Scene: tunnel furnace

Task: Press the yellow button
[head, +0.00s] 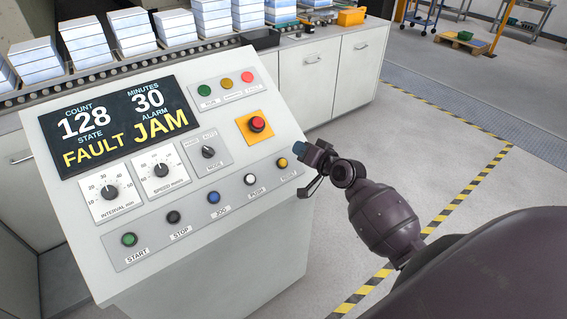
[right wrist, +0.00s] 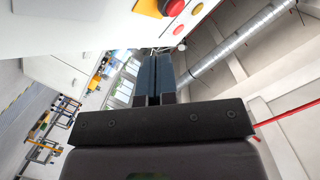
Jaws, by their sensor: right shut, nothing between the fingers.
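The yellow button (head: 283,163) is the rightmost of the lower row on the sloped control panel (head: 90,222). My right gripper (head: 302,148) is beside it, just up and to the right in the head view, near the panel's right edge. Its dark blue fingers are shut with nothing between them; a gap to the button seems to remain, but I cannot tell how large. The fingers also show in the right wrist view (right wrist: 155,78), where the yellow button is not in sight. My left gripper is out of view.
A red emergency button (head: 257,124) on a yellow plate sits above the yellow button, and a white button (head: 250,180) is left of it. The display (head: 118,125) reads FAULT and JAM. A conveyor with white stacks (head: 131,30) stands behind. Open floor lies right.

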